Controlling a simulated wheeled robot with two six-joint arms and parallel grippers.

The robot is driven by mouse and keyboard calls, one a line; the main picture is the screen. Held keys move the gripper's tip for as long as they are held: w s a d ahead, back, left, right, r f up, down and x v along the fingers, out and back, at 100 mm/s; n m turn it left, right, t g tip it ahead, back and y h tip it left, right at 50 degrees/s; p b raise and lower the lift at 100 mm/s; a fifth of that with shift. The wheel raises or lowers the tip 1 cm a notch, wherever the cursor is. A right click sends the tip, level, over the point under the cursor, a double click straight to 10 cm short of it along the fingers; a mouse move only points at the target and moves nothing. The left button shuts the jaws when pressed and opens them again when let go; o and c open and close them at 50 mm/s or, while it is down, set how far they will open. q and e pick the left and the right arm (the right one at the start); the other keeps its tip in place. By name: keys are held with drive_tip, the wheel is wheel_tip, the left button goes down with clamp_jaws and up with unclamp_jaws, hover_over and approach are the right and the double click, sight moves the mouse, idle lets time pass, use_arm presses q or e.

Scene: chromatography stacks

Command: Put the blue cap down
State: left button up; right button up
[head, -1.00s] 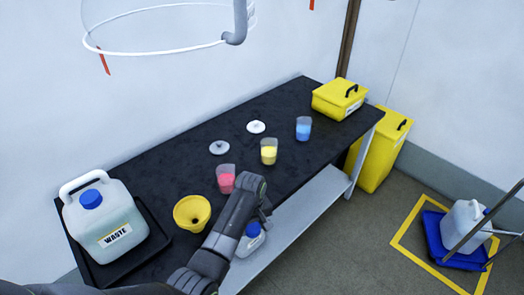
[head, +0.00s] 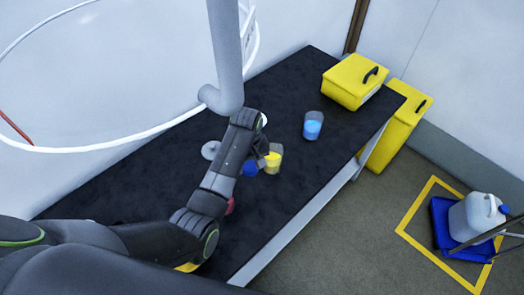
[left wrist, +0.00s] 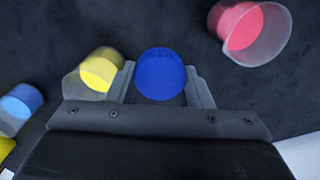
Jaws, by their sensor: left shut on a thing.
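The blue cap (head: 250,168) is held by my left gripper (head: 257,160) over the black bench (head: 300,175), just left of the yellow beaker (head: 273,158). In the left wrist view the round cap (left wrist: 160,74) sits between the two fingers of the gripper (left wrist: 160,84). I cannot tell how high the cap is above the bench. My right gripper is not in view.
A blue beaker (head: 313,125) stands farther back. The red beaker (left wrist: 252,28) is mostly hidden by my arm in the head view. A white lid (head: 210,150) lies left of my gripper. A yellow box (head: 351,82) stands at the bench's far end.

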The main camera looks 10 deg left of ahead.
use_arm(q)
hover_over(251, 187)
wheel_tip(251, 187, down, 5)
drive_tip(key=shift+s+r, duration=0.1)
drive_tip(key=shift+r, duration=0.05)
drive_tip(key=shift+f, duration=2.3)
drive_tip(key=shift+f, duration=0.35)
